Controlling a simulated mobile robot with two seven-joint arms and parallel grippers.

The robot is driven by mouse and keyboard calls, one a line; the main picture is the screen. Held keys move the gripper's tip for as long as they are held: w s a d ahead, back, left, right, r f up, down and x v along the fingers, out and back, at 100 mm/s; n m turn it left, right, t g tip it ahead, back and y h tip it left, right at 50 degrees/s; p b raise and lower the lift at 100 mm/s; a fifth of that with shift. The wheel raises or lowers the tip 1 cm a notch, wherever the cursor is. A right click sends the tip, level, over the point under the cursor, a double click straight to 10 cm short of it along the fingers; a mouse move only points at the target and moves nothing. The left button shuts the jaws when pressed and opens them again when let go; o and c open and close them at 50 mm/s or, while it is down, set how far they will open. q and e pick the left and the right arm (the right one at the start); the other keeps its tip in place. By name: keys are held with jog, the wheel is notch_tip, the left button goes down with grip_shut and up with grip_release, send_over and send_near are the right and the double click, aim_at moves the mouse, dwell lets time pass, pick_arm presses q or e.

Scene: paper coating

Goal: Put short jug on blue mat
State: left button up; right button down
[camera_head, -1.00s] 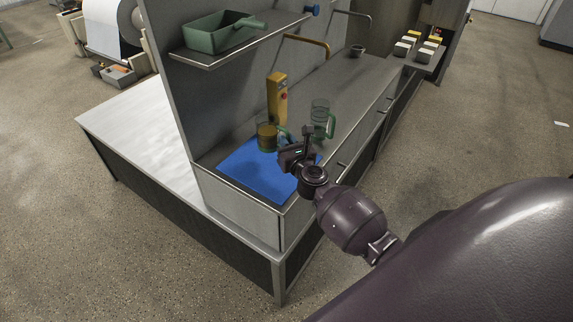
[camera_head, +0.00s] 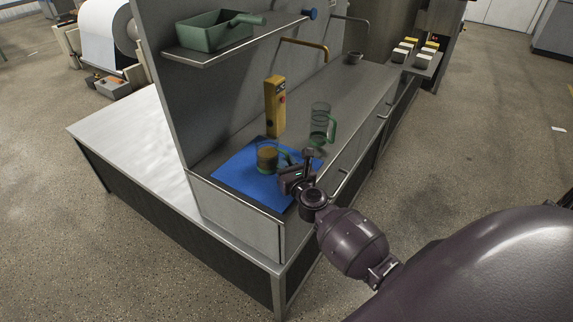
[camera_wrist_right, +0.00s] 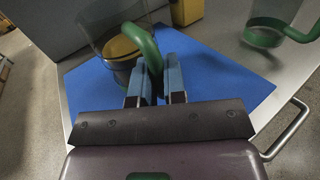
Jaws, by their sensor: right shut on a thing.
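The short jug (camera_head: 266,160) is clear with a green handle and yellow-brown contents. It is upright over the blue mat (camera_head: 232,182), on or just above it; I cannot tell if it touches. My right gripper (camera_head: 288,166) is shut on the jug's handle from the front right. In the right wrist view the green handle (camera_wrist_right: 147,45) lies between the finger pads of the right gripper (camera_wrist_right: 155,78), with the jug's body (camera_wrist_right: 112,38) beyond and left. The blue mat (camera_wrist_right: 215,75) spreads beneath. My left gripper is not in view.
A taller clear jug (camera_head: 319,120) with a green handle stands right of the mat. A yellow box with a red button (camera_head: 274,108) stands behind the mat. A shelf above holds a green pan (camera_head: 212,34). A bar handle (camera_head: 340,185) runs along the counter front.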

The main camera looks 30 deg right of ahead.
jog(key=shift+f, duration=0.15)
jog(key=c, duration=1.2)
grip_release()
